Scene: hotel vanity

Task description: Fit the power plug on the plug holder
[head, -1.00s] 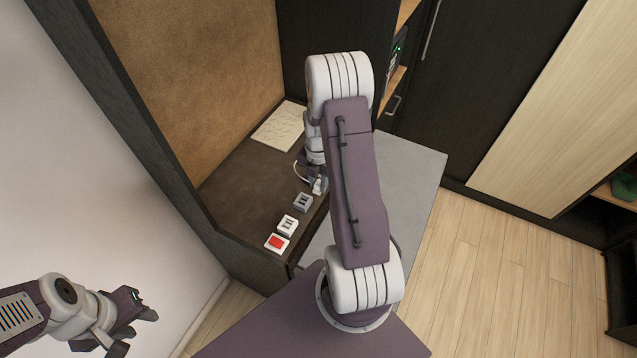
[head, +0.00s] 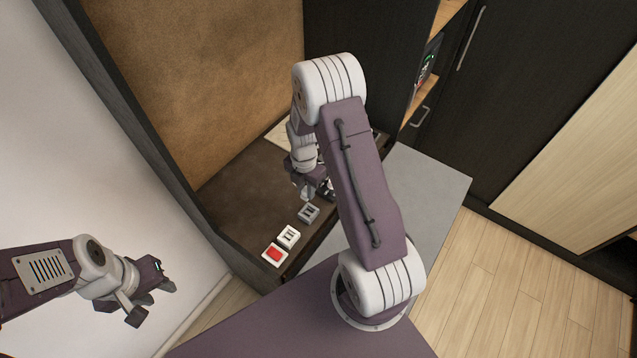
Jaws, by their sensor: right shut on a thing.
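My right gripper (head: 312,190) is low over the brown vanity top, shut on the small white power plug (head: 306,194). The plug is partly hidden by the fingers. Just in front of it on the vanity top is a grey slotted block (head: 308,213), and then a white slotted block (head: 288,237). Either could be the plug holder; I cannot tell which. The plug appears apart from both blocks. My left gripper (head: 154,303) is open and empty at the lower left, away from the vanity.
A red switch in a white frame (head: 274,255) sits at the front end of the row. A paper sheet (head: 280,133) lies at the back, partly hidden by my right arm. A dark side panel (head: 150,130) bounds the vanity top on the left. The left part of the top is clear.

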